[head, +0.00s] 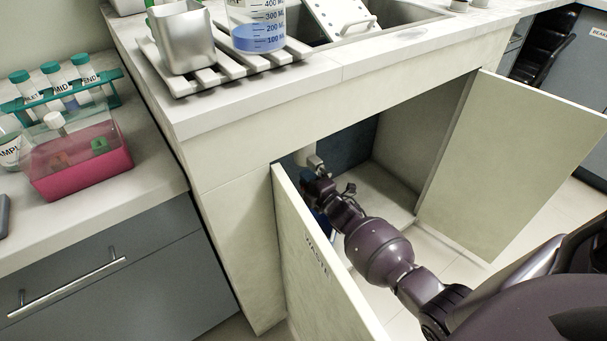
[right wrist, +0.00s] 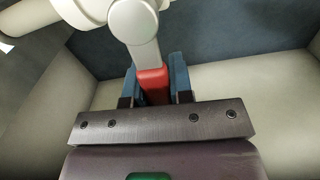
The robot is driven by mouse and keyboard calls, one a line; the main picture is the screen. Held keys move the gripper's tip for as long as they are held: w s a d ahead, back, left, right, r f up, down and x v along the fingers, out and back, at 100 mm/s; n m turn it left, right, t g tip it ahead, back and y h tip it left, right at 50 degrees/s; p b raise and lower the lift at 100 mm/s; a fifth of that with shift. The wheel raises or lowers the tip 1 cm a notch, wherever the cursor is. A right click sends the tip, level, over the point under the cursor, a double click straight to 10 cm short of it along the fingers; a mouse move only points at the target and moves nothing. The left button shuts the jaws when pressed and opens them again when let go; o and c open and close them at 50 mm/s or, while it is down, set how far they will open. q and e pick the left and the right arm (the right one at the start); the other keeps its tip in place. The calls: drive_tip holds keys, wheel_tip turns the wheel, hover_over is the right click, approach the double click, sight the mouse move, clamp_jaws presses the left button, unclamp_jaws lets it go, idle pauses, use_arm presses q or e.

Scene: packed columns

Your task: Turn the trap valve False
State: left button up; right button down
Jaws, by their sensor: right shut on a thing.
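The trap valve (right wrist: 132,18) is a pale pipe fitting at the top of the right wrist view. Its light grey lever (right wrist: 145,53) runs from the fitting toward my gripper and ends in a red grip (right wrist: 153,82). My right gripper (right wrist: 154,72) is shut on the red grip, with a blue finger on each side. In the head view the valve's pale pipe (head: 305,156) shows just inside the sink cabinet, and my right gripper (head: 318,182) reaches in to it. The lever is largely hidden there. My left gripper is not in view.
The cabinet's left door (head: 322,262) and right door (head: 520,160) stand open, with my right arm between them. The counter (head: 230,105) overhangs the opening. A drying rack (head: 200,80) holds a steel cup and a beaker. A pink box (head: 82,165) stands at the left.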

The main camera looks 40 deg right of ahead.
drive_tip(key=shift+f+n, duration=0.25)
drive_tip(key=shift+n, duration=0.15)
drive_tip(key=c, duration=1)
unclamp_jaws()
drive_tip(key=shift+s+r, duration=0.1)
drive_tip(key=shift+s, duration=0.55)
use_arm(q)
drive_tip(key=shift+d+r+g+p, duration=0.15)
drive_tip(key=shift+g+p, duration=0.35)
drive_tip(key=shift+p, duration=0.7)
use_arm(e)
drive_tip(key=s, duration=0.9)
drive_tip(key=shift+s+a, duration=0.3)
